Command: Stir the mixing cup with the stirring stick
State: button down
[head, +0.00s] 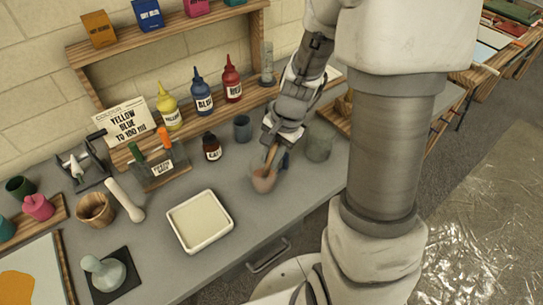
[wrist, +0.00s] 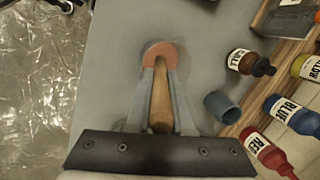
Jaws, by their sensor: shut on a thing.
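My gripper (head: 277,150) points down above the grey table and is shut on the wooden stirring stick (head: 270,158). In the wrist view, the stick (wrist: 160,105) lies between the two grey fingers of my gripper (wrist: 163,75). In the wrist view, the cup (wrist: 165,50) sits just beyond the fingertips. The stick's lower end reaches into the cup's opening; its tip is hidden, so I cannot tell how deep it is.
A blue-grey cup (head: 242,128), dark bottle (head: 212,147) and clear beaker (head: 319,143) stand near my gripper. Yellow (head: 169,105), blue (head: 202,90) and red (head: 231,80) bottles stand behind. A white tray (head: 181,243) lies at front left, with bare table between it and the cup.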

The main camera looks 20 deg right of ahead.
jog(key=shift+w+a+r+p+v, duration=0.15)
jog(key=shift+a+p+v, duration=0.2)
jog(key=shift+p+v, duration=1.05)
jog(key=shift+w+a+r+p+v, duration=0.1)
jog(key=shift+a+p+v, duration=0.25)
jog(key=shift+p+v, duration=1.05)
jog(key=shift+w+a+p+v, duration=0.15)
jog(key=shift+a+p+v, duration=0.15)
jog(key=shift+p+v, duration=1.1)
jog(key=shift+r+b, duration=0.3)
jog(key=shift+r, duration=0.15)
jog(key=p+v, duration=0.2)
jog(key=a+p+v, duration=0.1)
jog(key=p+v, duration=0.1)
jog(key=shift+w+d+r, duration=0.1)
jog(key=shift+w+r, duration=0.05)
jog(key=shift+r, duration=0.4)
